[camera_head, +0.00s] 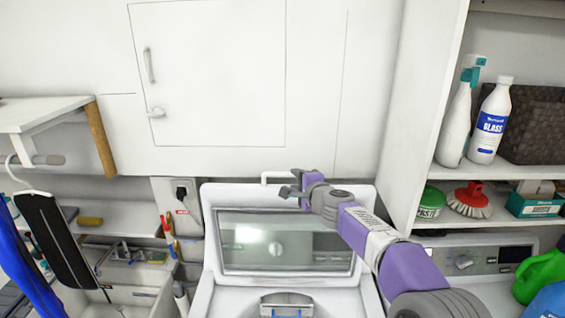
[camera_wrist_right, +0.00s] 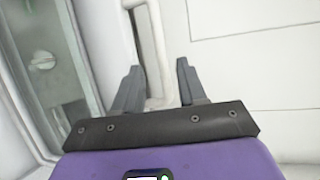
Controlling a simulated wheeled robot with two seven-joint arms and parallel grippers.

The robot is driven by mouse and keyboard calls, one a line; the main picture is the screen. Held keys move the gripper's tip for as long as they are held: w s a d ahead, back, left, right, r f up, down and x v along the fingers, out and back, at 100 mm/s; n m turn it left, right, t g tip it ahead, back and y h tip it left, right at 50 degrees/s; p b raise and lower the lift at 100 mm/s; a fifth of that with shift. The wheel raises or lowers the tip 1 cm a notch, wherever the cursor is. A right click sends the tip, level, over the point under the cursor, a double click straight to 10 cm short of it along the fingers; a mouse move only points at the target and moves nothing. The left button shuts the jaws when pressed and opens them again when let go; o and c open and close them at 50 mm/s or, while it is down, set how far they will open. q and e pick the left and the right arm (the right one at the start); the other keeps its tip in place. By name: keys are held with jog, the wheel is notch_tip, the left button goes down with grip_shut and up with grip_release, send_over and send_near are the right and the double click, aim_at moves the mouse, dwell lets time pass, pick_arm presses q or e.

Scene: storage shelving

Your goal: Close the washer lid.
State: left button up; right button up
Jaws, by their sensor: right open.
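The washer lid (camera_head: 210,235) stands raised at the back of the white washer (camera_head: 345,303), with a glass window (camera_head: 285,242) in it. Part of the lid's frame and window (camera_wrist_right: 50,75) shows at the left of the right wrist view. My right gripper (camera_head: 287,182) is at the lid's upper edge in the head view, its arm crossing the lid's right side. My left gripper is not in view.
A white cabinet door (camera_head: 215,75) is on the wall behind. A shelf (camera_head: 480,172) with bottles and a red brush (camera_head: 470,200) stands at right. A second machine's control panel (camera_head: 480,260) is below it.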

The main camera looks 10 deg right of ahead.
aim_at(289, 175)
jog(key=shift+w+a+r, duration=0.1)
jog(key=shift+w+a, duration=0.05)
jog(key=shift+w, duration=0.1)
jog(key=p+x, duration=0.3)
jog(key=x, duration=0.2)
jog(key=shift+w, duration=0.1)
jog(key=shift+w+f+p, duration=0.2)
jog(key=shift+w+p, duration=0.15)
jog(key=shift+w, duration=0.2)
jog(key=shift+a, duration=0.1)
grip_shut()
